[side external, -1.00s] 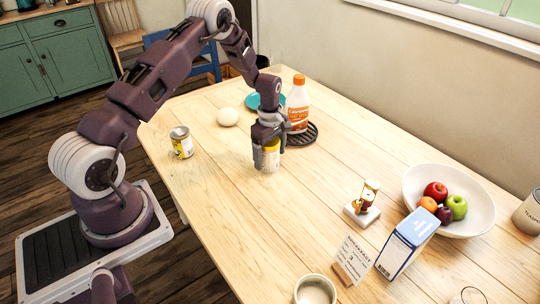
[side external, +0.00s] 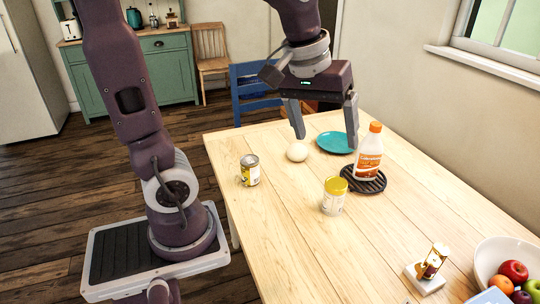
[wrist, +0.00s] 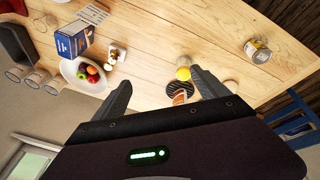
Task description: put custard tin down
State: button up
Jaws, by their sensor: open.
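The custard tin, which I take to be the yellow-lidded one (side external: 333,197), stands upright on the bare wooden table, in front of the dark trivet and apart from it. In the wrist view its yellow lid (wrist: 184,73) shows close to one fingertip. My gripper (side external: 325,140) is open and empty, raised well above the table. Its fingers (wrist: 162,78) are spread in the wrist view. A second tin (side external: 250,171) with a grey metal top and yellow label stands near the table's left edge.
A white bottle with orange cap (side external: 369,153) stands on the round trivet (side external: 376,184). A pale round object (side external: 297,152) and a teal plate (side external: 337,142) lie behind.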

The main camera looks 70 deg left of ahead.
jog(key=s+d+m+t, duration=0.1)
jog(key=s+m, duration=0.2)
jog(key=s, duration=0.3)
jog(key=s+d+m+t, duration=0.1)
jog(key=s+d+m, duration=0.1)
jog(key=s+m, duration=0.2)
jog(key=s, duration=0.3)
jog(key=shift+d, duration=0.25)
